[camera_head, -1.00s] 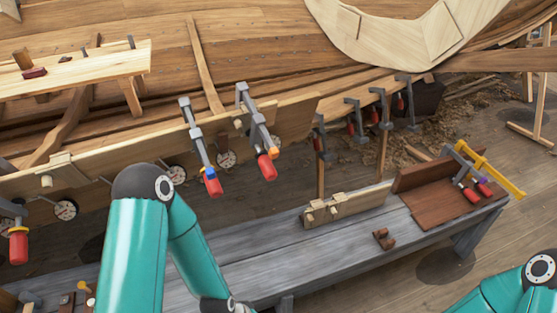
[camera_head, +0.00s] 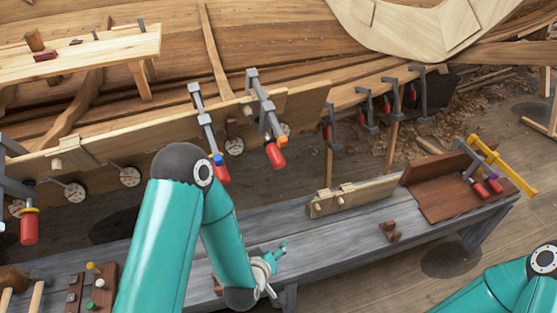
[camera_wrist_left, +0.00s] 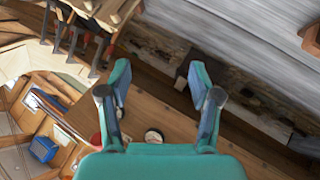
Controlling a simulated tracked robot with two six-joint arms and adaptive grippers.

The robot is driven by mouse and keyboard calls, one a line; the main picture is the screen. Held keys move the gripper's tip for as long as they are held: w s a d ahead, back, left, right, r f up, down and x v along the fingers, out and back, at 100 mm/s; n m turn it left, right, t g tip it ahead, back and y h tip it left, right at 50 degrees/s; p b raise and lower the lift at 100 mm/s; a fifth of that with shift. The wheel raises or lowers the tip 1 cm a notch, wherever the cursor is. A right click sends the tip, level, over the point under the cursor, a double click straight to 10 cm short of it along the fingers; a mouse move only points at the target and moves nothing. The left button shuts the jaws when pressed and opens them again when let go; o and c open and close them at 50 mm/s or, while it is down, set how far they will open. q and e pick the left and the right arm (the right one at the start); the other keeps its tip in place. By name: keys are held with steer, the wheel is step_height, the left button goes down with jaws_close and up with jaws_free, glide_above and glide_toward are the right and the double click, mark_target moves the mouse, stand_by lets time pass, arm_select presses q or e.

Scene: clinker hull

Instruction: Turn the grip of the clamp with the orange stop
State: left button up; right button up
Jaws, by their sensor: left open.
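The clamp with the orange stop (camera_head: 264,106) hangs on the plank edge in the head view, with its red grip (camera_head: 275,155) at the lower end. Beside it on the left hangs a similar clamp with a blue stop (camera_head: 205,125). My left gripper (camera_head: 277,270) is open and empty over the grey bench, below and apart from the orange-stop clamp's grip. Its spread teal fingers (camera_wrist_left: 160,75) also show in the left wrist view, with nothing between them. My right gripper is outside both views; only part of my right arm shows.
The grey bench (camera_head: 345,235) carries a small wooden jig (camera_head: 350,196) and a brown block (camera_head: 391,231). A clamp with a yellow stop (camera_head: 29,225) hangs at the far left. Several more clamps (camera_head: 388,103) hang right of centre. Round dials (camera_head: 130,176) line the plank's underside.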

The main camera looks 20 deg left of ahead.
arm_select(q)
steer(key=w+r+n+t+y, duration=0.2)
steer(key=w+r+t, duration=0.15)
steer(key=r, duration=0.45)
steer(key=n+t+y, duration=0.2)
steer(key=n+t, duration=0.1)
steer(key=t, duration=0.1)
glide_toward(276, 168)
steer(key=a+v, duration=0.1)
steer(key=v, duration=0.3)
steer(key=b+x, duration=0.2)
steer(key=x, duration=0.3)
steer(key=b+x, duration=0.1)
steer(key=x, duration=0.4)
steer(key=d+b+x, duration=0.1)
steer(key=b+x, duration=0.1)
steer(key=x, duration=0.3)
steer(key=shift+w+r+b, duration=0.15)
steer(key=shift+w+b, duration=0.15)
steer(key=shift+b, duration=0.05)
steer(key=shift+w+a, duration=0.15)
steer(key=shift+w, duration=0.5)
steer(key=shift+c, duration=0.3)
